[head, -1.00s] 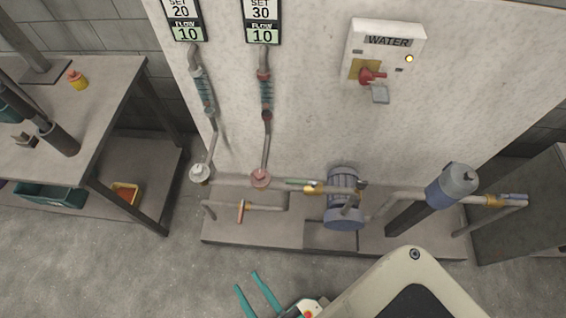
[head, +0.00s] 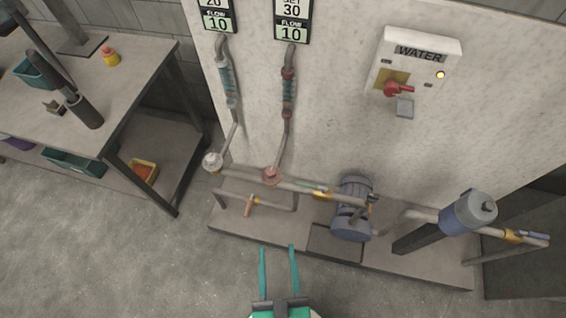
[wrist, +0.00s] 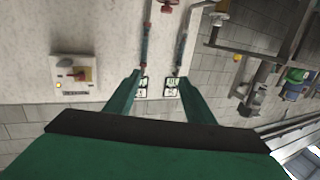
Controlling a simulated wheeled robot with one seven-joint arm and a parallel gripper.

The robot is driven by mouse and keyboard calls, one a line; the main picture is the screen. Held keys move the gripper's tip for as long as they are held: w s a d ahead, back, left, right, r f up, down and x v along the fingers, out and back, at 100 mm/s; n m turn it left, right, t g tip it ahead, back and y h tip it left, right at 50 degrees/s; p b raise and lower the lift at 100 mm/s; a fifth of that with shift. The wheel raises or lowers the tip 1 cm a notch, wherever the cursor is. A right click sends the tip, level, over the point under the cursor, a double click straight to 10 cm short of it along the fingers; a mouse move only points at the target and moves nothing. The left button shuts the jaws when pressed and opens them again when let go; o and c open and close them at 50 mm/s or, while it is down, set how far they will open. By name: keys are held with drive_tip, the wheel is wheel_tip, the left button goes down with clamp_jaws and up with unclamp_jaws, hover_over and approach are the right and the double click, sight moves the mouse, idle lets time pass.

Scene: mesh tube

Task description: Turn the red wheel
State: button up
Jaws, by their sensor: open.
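The red wheel (head: 271,174) is a small pinkish-red handwheel at the foot of the right-hand pipe, under the SET 30 sign. In the wrist view a reddish part at the top edge (wrist: 167,4) appears to be this wheel, partly cut off. My gripper (head: 277,248) is open and empty, with two long teal fingers pointing toward the pipes. It is below the wheel in the head view and apart from it. In the wrist view, my gripper (wrist: 160,76) has nothing between its fingers but the wall and signs far beyond.
A white wheel (head: 212,161) sits left of the red one. A blue pump (head: 352,208), a blue-grey cylinder (head: 468,213) and pipes stand on the low plinth (head: 225,236). A WATER box (head: 416,66) with a red switch is on the wall. A workbench (head: 135,75) stands left. The floor in front is clear.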

drive_tip(key=w+f+m+t+h, duration=0.2)
drive_tip(key=w+f+t+h, duration=0.1)
drive_tip(key=w, duration=0.7)
drive_tip(key=m+g+h, duration=0.5)
drive_tip(key=g+h, duration=0.1)
drive_tip(key=h, duration=0.2)
approach(268, 176)
drive_tip(key=x, duration=0.5)
drive_tip(key=shift+w+d+f, duration=0.1)
drive_tip(key=x, duration=1)
drive_tip(key=shift+w+d, duration=0.15)
drive_tip(key=shift+w, duration=0.2)
drive_tip(key=c, duration=1.1)
